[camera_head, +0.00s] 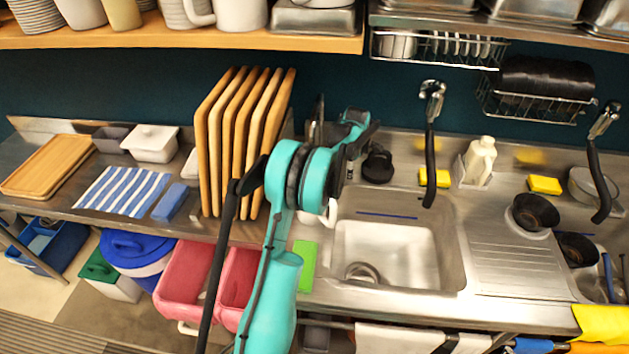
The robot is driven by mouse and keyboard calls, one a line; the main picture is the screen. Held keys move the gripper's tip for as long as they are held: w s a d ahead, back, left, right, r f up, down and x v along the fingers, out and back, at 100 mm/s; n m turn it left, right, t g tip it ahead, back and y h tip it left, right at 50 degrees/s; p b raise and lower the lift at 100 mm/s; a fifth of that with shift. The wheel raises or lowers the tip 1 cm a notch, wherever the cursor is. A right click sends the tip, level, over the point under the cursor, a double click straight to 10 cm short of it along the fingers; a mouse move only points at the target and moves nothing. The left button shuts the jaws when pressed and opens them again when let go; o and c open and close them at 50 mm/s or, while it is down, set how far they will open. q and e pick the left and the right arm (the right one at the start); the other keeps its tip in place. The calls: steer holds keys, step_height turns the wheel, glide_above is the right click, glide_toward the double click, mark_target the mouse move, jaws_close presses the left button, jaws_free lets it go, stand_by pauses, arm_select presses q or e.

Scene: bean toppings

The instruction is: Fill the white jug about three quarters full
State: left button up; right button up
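One teal arm rises from the bottom, left of centre, and I take it as my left arm. Its dark gripper (353,136) is over the back left edge of the sink (455,245). The arm links cover much of it, so I cannot tell whether its fingers are open or shut. A small curved white piece (330,212) shows just right of the arm at the sink's left rim; it may be part of a jug, mostly hidden. A white handled vessel (240,12) stands on the upper left shelf, cut by the frame. My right gripper is not in view.
A tap with a black spout (429,150) hangs over the sink; another (600,160) is at far right. Upright wooden boards (213,150) stand close left of the arm. A soap bottle (480,160) and yellow sponges (544,185) line the back.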

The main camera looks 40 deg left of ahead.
arm_select(q)
steer(key=shift+s+d+b, duration=0.1)
steer(key=shift+s+d, duration=0.15)
steer(key=shift+s, duration=0.4)
steer(key=shift+s+d+b, duration=0.1)
steer(key=shift+s+d, duration=0.1)
steer(key=shift+s, duration=0.4)
steer(key=shift+s+d+b, duration=0.1)
steer(key=shift+s+d, duration=0.15)
steer(key=shift+s, duration=0.4)
steer(key=shift+s+d, duration=0.25)
steer(key=shift+s, duration=0.4)
steer(key=shift+s+d, duration=0.2)
steer(key=shift+s, duration=0.4)
steer(key=shift+s+d, duration=0.25)
steer(key=shift+s, duration=0.4)
steer(key=shift+s, duration=0.1)
steer(key=s, duration=0.1)
steer(key=s+d, duration=0.1)
steer(key=s, duration=0.1)
steer(key=shift+s+d+b, duration=0.2)
steer(key=shift+s+b, duration=0.1)
steer(key=shift+b, duration=0.05)
steer(key=shift+s+d, duration=0.25)
steer(key=shift+s, duration=0.4)
steer(key=shift+s+d, duration=0.2)
steer(key=shift+s, duration=0.4)
steer(key=shift+s+d, duration=0.25)
steer(key=shift+s, duration=0.4)
